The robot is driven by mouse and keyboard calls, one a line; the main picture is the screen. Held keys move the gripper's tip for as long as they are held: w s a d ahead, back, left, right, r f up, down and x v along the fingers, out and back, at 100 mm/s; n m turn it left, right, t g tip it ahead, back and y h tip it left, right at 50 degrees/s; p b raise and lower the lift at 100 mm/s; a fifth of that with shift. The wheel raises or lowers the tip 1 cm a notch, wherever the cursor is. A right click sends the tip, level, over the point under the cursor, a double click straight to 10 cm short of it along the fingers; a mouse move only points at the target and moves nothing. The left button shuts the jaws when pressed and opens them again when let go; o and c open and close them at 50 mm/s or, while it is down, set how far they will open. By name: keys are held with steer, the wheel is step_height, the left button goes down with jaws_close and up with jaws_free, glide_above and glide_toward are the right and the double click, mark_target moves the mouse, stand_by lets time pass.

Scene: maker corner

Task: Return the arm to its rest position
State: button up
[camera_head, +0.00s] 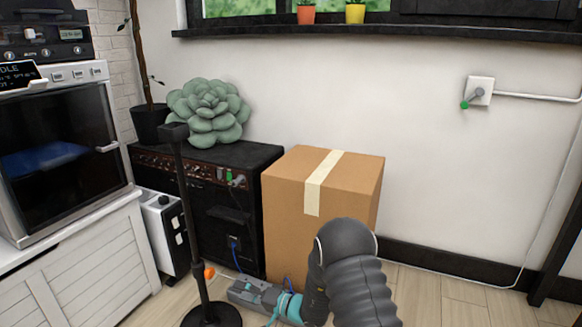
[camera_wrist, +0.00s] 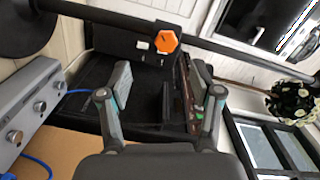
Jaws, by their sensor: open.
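My arm (camera_head: 352,270) comes up from the bottom of the head view as a dark grey, ribbed shape and bends down to the left. In the wrist view my gripper (camera_wrist: 161,76) is open, its two grey fingers with teal parts spread apart. Nothing is held between the fingers. The dark amplifier lies beyond them. In the head view the arm hides part of the lower gripper area and the box's lower right side.
A taped cardboard box (camera_head: 285,205) stands beside the black amplifier (camera_head: 255,155). A black stand (camera_head: 190,220) with an orange knob rises in front. A grey device with knobs (camera_wrist: 30,110) and blue cables is close by. Open floor (camera_head: 450,300) lies to the right.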

steer(key=s+f+m+g+h, duration=0.1)
steer(key=s+f+g, duration=0.4)
steer(key=s, duration=0.4)
steer(key=s+d+r+g+h+p, duration=0.1)
steer(key=s+d+r+g+h, duration=0.45)
steer(key=s, duration=0.45)
steer(key=s+d+r+n+t+h+p, duration=0.1)
steer(key=s+d+r+t+h+p, duration=0.25)
steer(key=d+r, duration=0.7)
steer(key=s+d+r+n+h+p, duration=0.15)
steer(key=s+d+r+h, duration=0.25)
steer(key=s+d+r, duration=0.6)
steer(key=s+d+r+t+h+p, duration=0.1)
steer(key=d+r+t+p, duration=0.1)
steer(key=r, duration=0.6)
steer(key=s+d+r+t+h+p, duration=0.1)
steer(key=d+r+t+p, duration=0.1)
steer(key=r, duration=0.7)
steer(key=shift+s+d+m+t+p, duration=0.25)
steer(key=shift+d+m+t+p, duration=0.1)
steer(key=shift+d+t, duration=0.6)
